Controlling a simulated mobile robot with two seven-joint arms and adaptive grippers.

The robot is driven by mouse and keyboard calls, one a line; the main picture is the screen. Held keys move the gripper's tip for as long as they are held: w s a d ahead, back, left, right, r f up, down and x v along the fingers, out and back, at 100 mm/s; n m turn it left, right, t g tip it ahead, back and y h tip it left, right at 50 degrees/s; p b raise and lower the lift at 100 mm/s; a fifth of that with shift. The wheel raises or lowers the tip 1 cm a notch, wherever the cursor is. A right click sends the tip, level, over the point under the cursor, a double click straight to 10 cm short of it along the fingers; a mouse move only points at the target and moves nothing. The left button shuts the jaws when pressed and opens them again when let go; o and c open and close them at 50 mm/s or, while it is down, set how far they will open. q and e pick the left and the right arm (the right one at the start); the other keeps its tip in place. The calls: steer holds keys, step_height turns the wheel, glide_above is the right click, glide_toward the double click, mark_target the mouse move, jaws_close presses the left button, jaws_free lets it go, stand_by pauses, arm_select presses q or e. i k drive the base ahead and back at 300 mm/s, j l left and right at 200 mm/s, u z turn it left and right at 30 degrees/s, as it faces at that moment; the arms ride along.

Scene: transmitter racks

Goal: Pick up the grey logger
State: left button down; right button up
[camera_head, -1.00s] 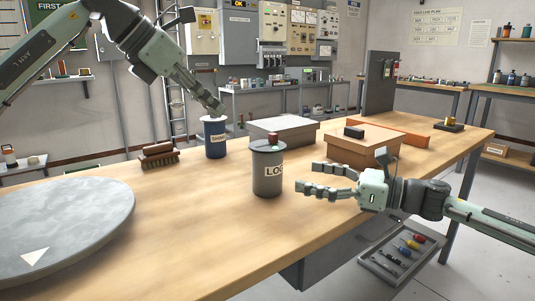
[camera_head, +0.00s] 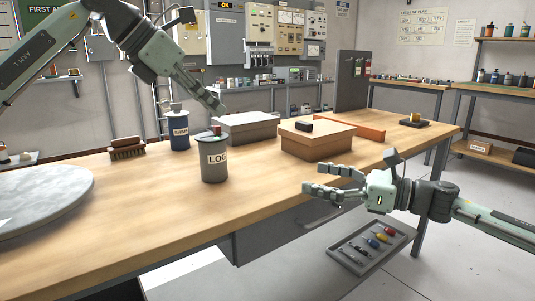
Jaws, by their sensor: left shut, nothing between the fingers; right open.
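The grey logger (camera_head: 214,172) is a grey cylinder with a white LOG label and a small red and green top. It stands upright on the wooden table (camera_head: 190,222). My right gripper (camera_head: 308,190) is open and empty, to the right of the logger and clearly apart from it, its fingers pointing left. My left gripper (camera_head: 219,107) is shut and empty, above and behind the logger in the picture, pointing down to the right.
A blue labelled canister (camera_head: 179,136) and a brown brush (camera_head: 127,153) stand to the left. A grey box (camera_head: 245,133) and a cardboard box (camera_head: 317,146) with a dark block (camera_head: 304,126) stand behind. A round grey disc (camera_head: 45,190) lies at left. The front table surface is clear.

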mark_target(212, 148)
steer(key=k+l, duration=0.1)
steer(key=l, duration=0.25)
steer(key=k+l, duration=0.1)
steer(key=l, duration=0.2)
steer(key=k+l, duration=0.15)
steer(key=l, duration=0.2)
steer(key=k+l, duration=0.1)
steer(key=l, duration=0.2)
